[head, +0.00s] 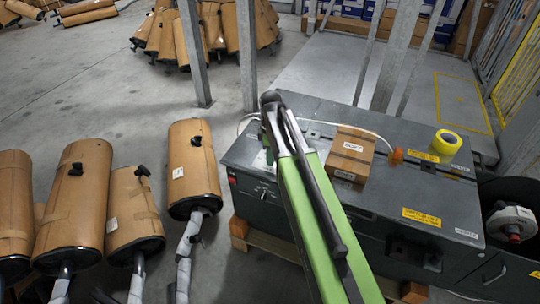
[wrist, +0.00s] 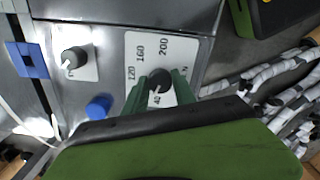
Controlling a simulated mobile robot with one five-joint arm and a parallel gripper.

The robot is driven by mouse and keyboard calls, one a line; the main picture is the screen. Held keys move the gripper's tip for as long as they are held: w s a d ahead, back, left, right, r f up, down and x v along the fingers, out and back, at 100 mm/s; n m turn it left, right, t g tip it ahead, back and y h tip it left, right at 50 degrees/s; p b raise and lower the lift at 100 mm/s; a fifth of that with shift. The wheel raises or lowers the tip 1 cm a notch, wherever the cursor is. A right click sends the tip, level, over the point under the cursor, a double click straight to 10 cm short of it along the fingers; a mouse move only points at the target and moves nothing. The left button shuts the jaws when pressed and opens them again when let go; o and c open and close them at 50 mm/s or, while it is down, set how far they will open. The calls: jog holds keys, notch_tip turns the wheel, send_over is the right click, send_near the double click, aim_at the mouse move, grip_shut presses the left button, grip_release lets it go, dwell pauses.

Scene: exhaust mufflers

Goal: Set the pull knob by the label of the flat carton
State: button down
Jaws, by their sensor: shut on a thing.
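In the wrist view my gripper (wrist: 158,92) has its green fingers on both sides of a dark round knob (wrist: 159,80) and is shut on it. The knob sits on a white scale plate (wrist: 142,48) marked 40, 120, 160 and 200. My fingers and wrist hide part of the plate, and the knob's exact setting cannot be told. In the head view a flat brown carton (head: 350,157) lies on the dark grey machine top (head: 300,125). It has a white label (head: 353,147) too small to read. My arm hides the knob in this view.
A second knob (wrist: 73,58) on a small white plate, a blue cap (wrist: 98,106) and a blue tab (wrist: 27,60) are near my gripper. Brown-wrapped mufflers (head: 192,168) stand left.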

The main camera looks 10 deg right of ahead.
jog(key=shift+w+n, duration=0.15)
jog(key=shift+n, duration=1.75)
jog(key=c, duration=1)
grip_release()
notch_tip(320, 180, up, 17)
jog(key=p, duration=1.7)
jog(key=shift+r, duration=0.15)
